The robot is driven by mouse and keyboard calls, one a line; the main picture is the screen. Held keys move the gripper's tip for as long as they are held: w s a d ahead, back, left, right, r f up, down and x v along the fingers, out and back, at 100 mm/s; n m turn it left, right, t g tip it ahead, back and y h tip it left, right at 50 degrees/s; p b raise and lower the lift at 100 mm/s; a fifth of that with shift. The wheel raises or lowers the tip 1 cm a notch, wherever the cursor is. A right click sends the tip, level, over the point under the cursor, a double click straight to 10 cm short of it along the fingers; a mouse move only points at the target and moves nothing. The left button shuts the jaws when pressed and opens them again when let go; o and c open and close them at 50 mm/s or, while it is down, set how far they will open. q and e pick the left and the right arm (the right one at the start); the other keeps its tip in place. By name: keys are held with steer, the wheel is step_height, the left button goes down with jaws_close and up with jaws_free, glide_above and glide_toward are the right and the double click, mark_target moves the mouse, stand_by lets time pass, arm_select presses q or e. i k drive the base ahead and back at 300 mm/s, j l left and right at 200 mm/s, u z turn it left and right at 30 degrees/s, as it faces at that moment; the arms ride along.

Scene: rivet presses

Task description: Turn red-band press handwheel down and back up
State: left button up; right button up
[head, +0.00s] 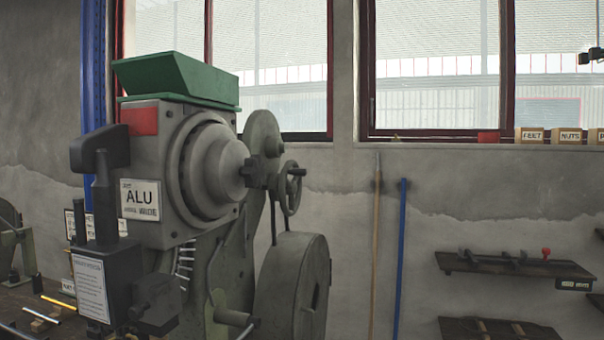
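The press with the red band (145,120) stands large at the left of the head view. It has a grey head with an "ALU" label (141,199) and a green hopper (180,80) on top. A dark spoked handwheel (290,188) sits on its right side, seen nearly edge-on, with a small knob near its top. A round grey drum (292,286) is below the handwheel. Neither of my grippers is in view, and nothing is seen touching the handwheel.
A dark post with a labelled box (92,285) stands at the press's front left. A wooden pole (376,250) and a blue pole (401,255) lean on the wall. A dark shelf (515,264) with tools hangs at the right. Labelled boxes (566,136) line the sill.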

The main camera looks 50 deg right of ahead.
mark_target(286, 187)
steer(key=l, duration=1.05)
steer(key=k+l+u, duration=0.1)
steer(key=l, duration=1)
